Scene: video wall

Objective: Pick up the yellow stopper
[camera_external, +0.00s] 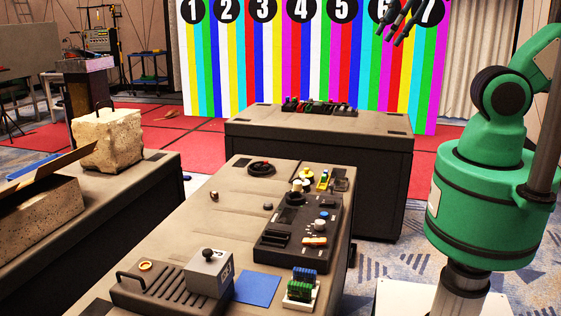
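Small yellow items stand near the far end of the front console table (225,215). One is a round yellow piece with a pale top (305,174). Beside it on the right is a small upright yellow and green piece (323,181). They are too small for me to tell for sure which one is the yellow stopper. My gripper (391,32) is at the top right, high above the tables and well apart from these items. Its dark fingers look spread, with nothing visible between them. Its upper part is cut off by the frame edge.
A black control panel (270,238) with knobs lies just in front of the yellow items. A dark round dish (261,168) is to their left. Another console (245,126) stands behind.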

